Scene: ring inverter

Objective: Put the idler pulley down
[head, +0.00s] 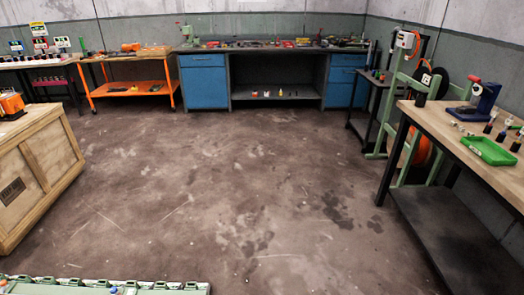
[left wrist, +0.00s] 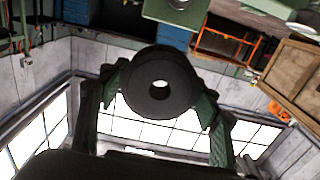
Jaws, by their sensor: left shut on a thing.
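The idler pulley is a thick black ring (left wrist: 143,72) with a hole through its middle, near the centre of the left wrist view. My left gripper (left wrist: 160,86) is shut on it, with a green and black finger at either side. The ring is held clear in the air, its face turned towards the wrist camera. Neither gripper nor the held pulley shows in the head view. My right gripper is in no view.
A wooden-topped bench (head: 432,118) with a green tray (head: 489,151) stands at right. A wooden crate (head: 38,172) is at left, and a pale green rail-like structure (head: 100,287) at bottom left. Blue-drawered workbench (head: 204,84) and orange cart (head: 128,90) line the back. The middle floor is clear.

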